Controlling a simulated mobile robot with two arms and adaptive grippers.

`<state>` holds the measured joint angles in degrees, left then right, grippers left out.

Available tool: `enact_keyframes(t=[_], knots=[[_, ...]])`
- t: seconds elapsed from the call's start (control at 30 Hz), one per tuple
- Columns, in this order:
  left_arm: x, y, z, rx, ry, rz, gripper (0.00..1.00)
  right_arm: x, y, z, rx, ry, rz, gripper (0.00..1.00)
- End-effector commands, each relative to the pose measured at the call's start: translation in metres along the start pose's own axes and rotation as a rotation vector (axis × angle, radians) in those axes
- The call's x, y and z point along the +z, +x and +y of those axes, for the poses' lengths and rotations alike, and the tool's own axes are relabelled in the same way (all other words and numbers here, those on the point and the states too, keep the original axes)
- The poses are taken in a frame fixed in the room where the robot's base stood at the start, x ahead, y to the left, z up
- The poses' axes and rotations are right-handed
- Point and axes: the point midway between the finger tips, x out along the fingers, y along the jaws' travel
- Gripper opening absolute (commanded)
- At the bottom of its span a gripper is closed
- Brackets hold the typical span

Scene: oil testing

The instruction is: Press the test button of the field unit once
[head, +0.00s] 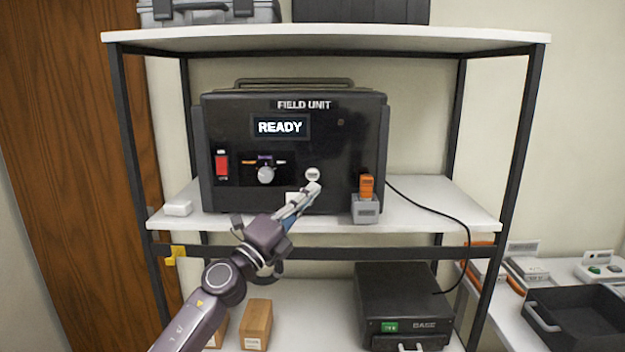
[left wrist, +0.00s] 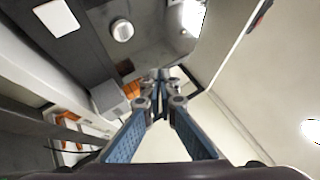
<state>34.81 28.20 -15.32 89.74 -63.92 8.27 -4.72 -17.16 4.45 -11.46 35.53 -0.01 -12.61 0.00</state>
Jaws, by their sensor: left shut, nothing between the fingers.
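The black field unit (head: 235,135) stands on the middle shelf, and its lit display (head: 280,127) reads "READY". A round white button (head: 312,174) is on the lower right of its front. It also shows in the left wrist view (left wrist: 122,30), up and left of the fingertips. My left gripper (head: 314,188) is shut and empty, its fingertips just below the button in the head view. Its fingers also show in the left wrist view (left wrist: 160,84). I cannot tell how far the tips are from the panel. My right gripper is not in view.
The unit's front also has a red switch (head: 222,165) and a silver knob (head: 266,175). A grey block (head: 365,210) with an orange piece (head: 366,186) stands at its lower right. A white box (head: 177,208) lies at the left shelf end. A black device (head: 405,300) is below.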

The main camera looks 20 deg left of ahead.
Motion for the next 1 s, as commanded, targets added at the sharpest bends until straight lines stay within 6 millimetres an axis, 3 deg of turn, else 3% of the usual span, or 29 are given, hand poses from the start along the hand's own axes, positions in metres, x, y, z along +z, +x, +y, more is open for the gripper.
enact_keyframes(t=[0.1, 0.4, 1.0], knots=[[0.008, 0.010, 0.013, -0.001, 0.002, -0.002, 0.00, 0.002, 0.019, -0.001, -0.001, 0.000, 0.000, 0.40], [0.028, 0.038, 0.033, -0.001, 0.001, -0.002, 0.00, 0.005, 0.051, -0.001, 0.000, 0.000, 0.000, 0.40], [0.036, 0.050, 0.036, 0.000, 0.000, 0.000, 0.00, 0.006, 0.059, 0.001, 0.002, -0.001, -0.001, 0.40]])
